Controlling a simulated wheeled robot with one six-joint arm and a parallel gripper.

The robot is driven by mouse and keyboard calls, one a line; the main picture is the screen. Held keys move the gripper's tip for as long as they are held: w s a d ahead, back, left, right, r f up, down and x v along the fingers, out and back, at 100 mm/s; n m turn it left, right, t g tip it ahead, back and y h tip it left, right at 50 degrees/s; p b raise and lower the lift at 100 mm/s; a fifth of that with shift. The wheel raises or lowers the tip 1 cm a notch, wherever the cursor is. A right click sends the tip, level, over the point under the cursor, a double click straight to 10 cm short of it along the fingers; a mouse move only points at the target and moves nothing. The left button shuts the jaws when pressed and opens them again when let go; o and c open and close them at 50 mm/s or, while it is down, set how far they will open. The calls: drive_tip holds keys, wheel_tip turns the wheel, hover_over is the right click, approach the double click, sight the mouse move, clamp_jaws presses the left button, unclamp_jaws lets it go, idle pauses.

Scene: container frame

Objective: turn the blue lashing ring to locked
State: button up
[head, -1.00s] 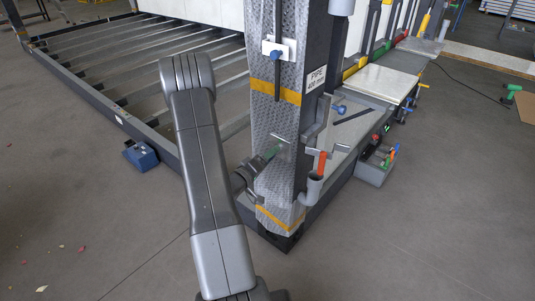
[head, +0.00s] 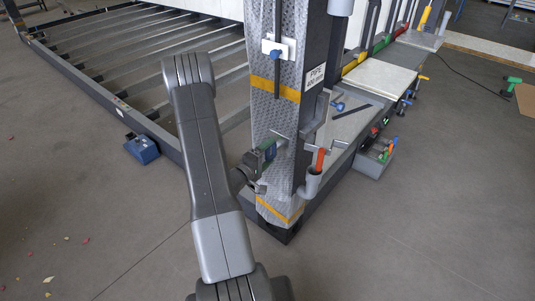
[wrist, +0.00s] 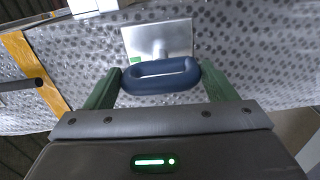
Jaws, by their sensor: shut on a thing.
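The blue lashing ring (wrist: 185,83) is an oval loop in front of a pale metal plate (wrist: 175,38) on the dotted grey post. A small green mark shows on the plate, left of the ring's base. My gripper (wrist: 161,70) is shut on the ring, with one green finger against each end of it. The loop lies crosswise in the wrist view. In the head view my gripper (head: 267,153) is at the post's left face, and the ring is small and mostly covered there by the fingers.
The patterned post (head: 280,120) has a yellow band and a blue-knobbed rod (head: 276,52) above my gripper. A metal hook and an orange-handled tool in a grey cup (head: 313,180) stick out just right of it.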

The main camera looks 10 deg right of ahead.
drive_tip(key=o, duration=0.9)
drive_tip(key=shift+a, duration=0.1)
drive_tip(key=v, duration=1.3)
drive_tip(key=shift+s+a, duration=0.25)
drive_tip(key=shift+s, duration=0.05)
drive_tip(key=shift+d, duration=0.1)
drive_tip(key=x, duration=1.3)
drive_tip(key=shift+w+d, duration=0.25)
drive_tip(key=shift+w, duration=0.05)
